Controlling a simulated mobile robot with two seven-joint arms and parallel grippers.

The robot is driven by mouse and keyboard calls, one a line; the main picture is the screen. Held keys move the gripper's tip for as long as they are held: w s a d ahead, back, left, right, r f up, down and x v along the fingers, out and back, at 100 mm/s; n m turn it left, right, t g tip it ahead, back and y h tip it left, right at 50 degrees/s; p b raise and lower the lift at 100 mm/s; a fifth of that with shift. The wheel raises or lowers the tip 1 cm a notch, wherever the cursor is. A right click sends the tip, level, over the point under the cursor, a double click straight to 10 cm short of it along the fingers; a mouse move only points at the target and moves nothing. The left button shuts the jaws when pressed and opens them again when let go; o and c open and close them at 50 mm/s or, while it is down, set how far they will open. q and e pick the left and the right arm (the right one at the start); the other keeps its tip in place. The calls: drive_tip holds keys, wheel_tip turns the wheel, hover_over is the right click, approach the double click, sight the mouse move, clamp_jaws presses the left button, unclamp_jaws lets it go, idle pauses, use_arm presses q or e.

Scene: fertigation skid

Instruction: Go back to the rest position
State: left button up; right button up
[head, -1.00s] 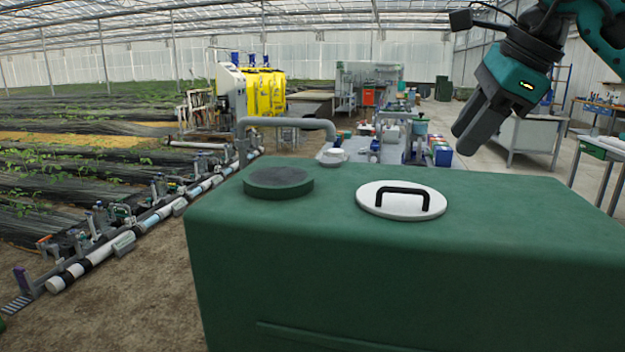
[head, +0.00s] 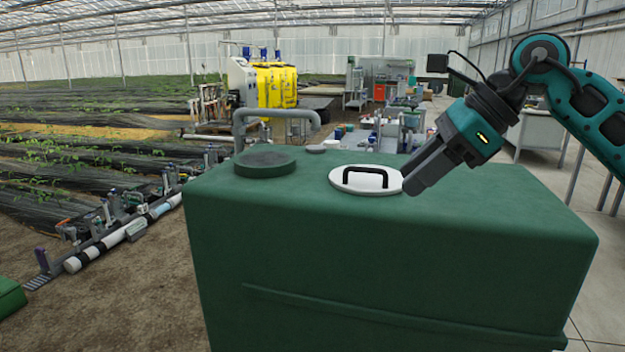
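My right gripper (head: 414,184) comes in from the right and points down and to the left over the green tank (head: 390,265). Its two dark fingers lie close together with no gap or held object visible, so it looks shut and empty. The fingertips appear just right of the white oval lid (head: 345,181) with its black handle (head: 371,172). I cannot tell whether they touch the tank top. The lid lies flat on the tank. My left gripper is not in view.
A round green cap (head: 265,164) sits on the tank's left top. A grey pipe (head: 275,113) bends behind it. Pipework (head: 125,228) runs along the beds at left. A yellow tank (head: 276,86) stands farther back.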

drive_tip(key=s+a+f+m+y+p, duration=0.1)
drive_tip(key=s+a+f+m+y, duration=0.15)
drive_tip(key=a+m+y, duration=0.3)
drive_tip(key=s+a+f+m+y+p, duration=0.1)
drive_tip(key=s+a+f+m+y, duration=0.1)
drive_tip(key=a+f+m+y, duration=0.4)
drive_tip(key=d+f+m+t+h+p, duration=0.1)
drive_tip(key=d+f+m+t+h, duration=0.5)
drive_tip(key=m, duration=0.7)
drive_tip(key=d+f+m+t+h, duration=0.2)
drive_tip(key=f+m+t+h, duration=0.2)
drive_tip(key=f+m+t, duration=0.7)
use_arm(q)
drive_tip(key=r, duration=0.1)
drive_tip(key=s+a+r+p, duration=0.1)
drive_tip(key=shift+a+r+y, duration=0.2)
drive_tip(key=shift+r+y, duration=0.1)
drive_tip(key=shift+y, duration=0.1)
use_arm(e)
drive_tip(key=s+d+f+m+g+h, duration=0.3)
drive_tip(key=s+f+m+g, duration=0.1)
drive_tip(key=s+f+m, duration=0.3)
drive_tip(key=s+d+f+m+g+h, duration=0.3)
drive_tip(key=s+f+m, duration=0.4)
drive_tip(key=s+f, duration=0.3)
drive_tip(key=shift+s+d+g+h, duration=0.3)
drive_tip(key=shift+g+h, duration=0.25)
drive_tip(key=shift+g, duration=0.45)
drive_tip(key=shift+w+r, duration=0.1)
